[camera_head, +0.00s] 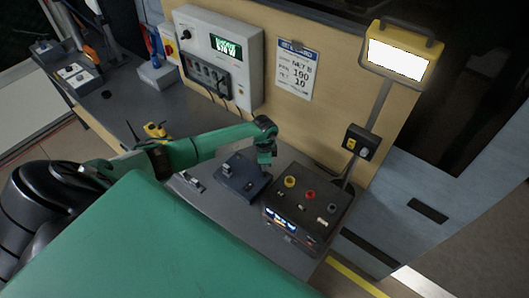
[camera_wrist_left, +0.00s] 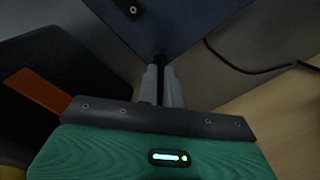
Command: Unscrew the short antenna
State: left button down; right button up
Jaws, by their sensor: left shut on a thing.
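My left gripper (camera_head: 265,163) points down at the right side of a dark blue device (camera_head: 240,184) on the grey desk. In the left wrist view the gripper's two grey fingers (camera_wrist_left: 160,86) are shut on a thin black rod, the antenna (camera_wrist_left: 159,61). The antenna meets the edge of the dark blue device (camera_wrist_left: 185,22); the fingers hide part of it. I cannot tell whether its thread is still engaged. A small metal connector (camera_wrist_left: 132,9) shows on the device near the top. My right gripper is not in view.
A black control box (camera_head: 306,203) with yellow and red knobs stands close to the right of the device. A lamp post (camera_head: 378,105) rises behind it. A wall cabinet (camera_head: 222,55) is at the back. A yellow tool (camera_head: 155,130) lies on the desk.

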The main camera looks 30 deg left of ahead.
pick_arm(q)
jog(key=shift+n, duration=0.9)
jog(key=n, duration=0.4)
jog(key=c, duration=1.6)
grip_release()
jog(key=shift+a+m, duration=0.1)
jog(key=shift+m, duration=0.9)
jog(key=shift+m+b, duration=0.45)
jog(key=shift+m, duration=0.55)
